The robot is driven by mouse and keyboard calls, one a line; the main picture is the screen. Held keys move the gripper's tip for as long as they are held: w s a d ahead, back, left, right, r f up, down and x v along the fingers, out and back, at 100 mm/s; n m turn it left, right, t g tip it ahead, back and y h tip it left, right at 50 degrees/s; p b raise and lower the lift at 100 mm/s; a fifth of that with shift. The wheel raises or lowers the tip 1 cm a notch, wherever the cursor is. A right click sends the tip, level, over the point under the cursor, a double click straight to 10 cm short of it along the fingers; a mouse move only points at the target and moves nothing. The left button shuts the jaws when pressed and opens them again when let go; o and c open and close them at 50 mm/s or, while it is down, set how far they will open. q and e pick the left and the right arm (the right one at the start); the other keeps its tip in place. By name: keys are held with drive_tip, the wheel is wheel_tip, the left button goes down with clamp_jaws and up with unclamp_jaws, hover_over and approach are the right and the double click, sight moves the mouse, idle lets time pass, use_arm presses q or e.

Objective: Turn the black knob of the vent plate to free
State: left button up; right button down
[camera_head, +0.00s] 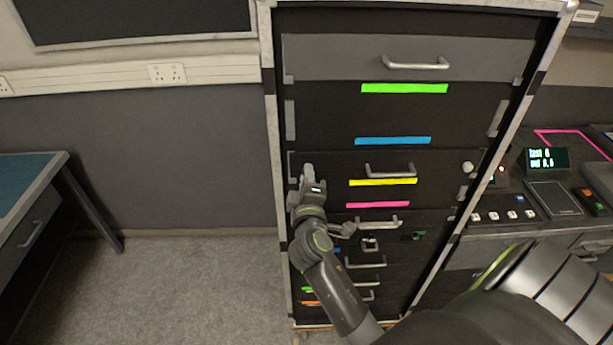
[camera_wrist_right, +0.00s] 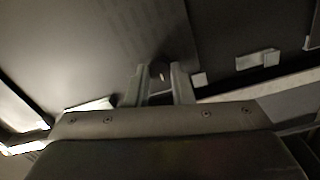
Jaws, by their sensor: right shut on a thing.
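My right gripper (camera_head: 308,180) is up against the left side of the dark rack front, beside the panel with the yellow strip. In the right wrist view its two fingers (camera_wrist_right: 160,85) are closed around a small black knob (camera_wrist_right: 158,70) with a pale mark on it. The knob stands on a dark plate (camera_wrist_right: 80,50). In the head view the knob is hidden by the gripper and wrist. The wrist view is dim, so I cannot tell clearly which way the knob points. My left gripper is not in view.
The rack (camera_head: 271,150) has several pull handles, such as the top one (camera_head: 415,63), and coloured strips. A pale round knob (camera_head: 467,168) is at the right. A control desk (camera_head: 550,200) stands right and a blue-topped table (camera_head: 25,180) left. Open floor (camera_head: 190,290) lies between table and rack.

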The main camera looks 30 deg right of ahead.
idle(0.4)
drive_tip(key=c, duration=1.7)
unclamp_jaws()
drive_tip(key=shift+r, duration=0.1)
drive_tip(key=o, duration=0.4)
drive_tip(key=shift+w+d, duration=0.1)
drive_tip(key=shift+d, duration=0.05)
drive_tip(key=shift+o, duration=0.2)
